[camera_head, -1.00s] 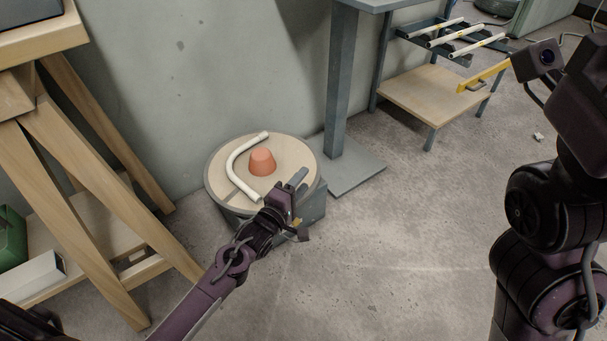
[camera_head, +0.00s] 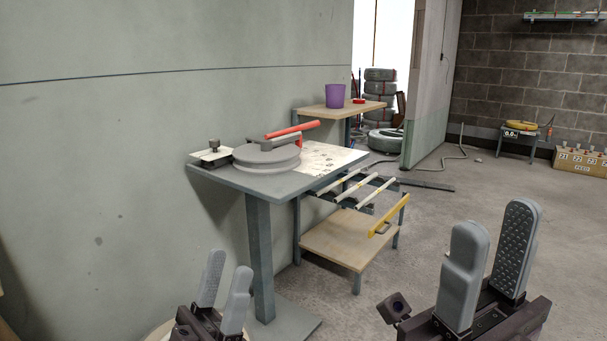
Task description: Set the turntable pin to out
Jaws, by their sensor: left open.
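Only a pale sliver of the round turntable (camera_head: 160,331) shows at the bottom edge, left of my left gripper. Its pin is not visible. My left gripper (camera_head: 228,265) is at the lower left, grey fingers pointing up and apart, with nothing seen between them. It overlaps the turntable's area in the picture, and I cannot tell how far above it is. My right gripper (camera_head: 496,220) is raised at the lower right, its two grey fingers apart and empty.
A grey bender stand (camera_head: 260,245) with a round die and red handle is in the middle. Beside it is a rack with white conduits (camera_head: 345,185) and a low wooden shelf (camera_head: 350,240). A wooden table (camera_head: 330,112) holds a purple bucket (camera_head: 335,95). Open floor lies right.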

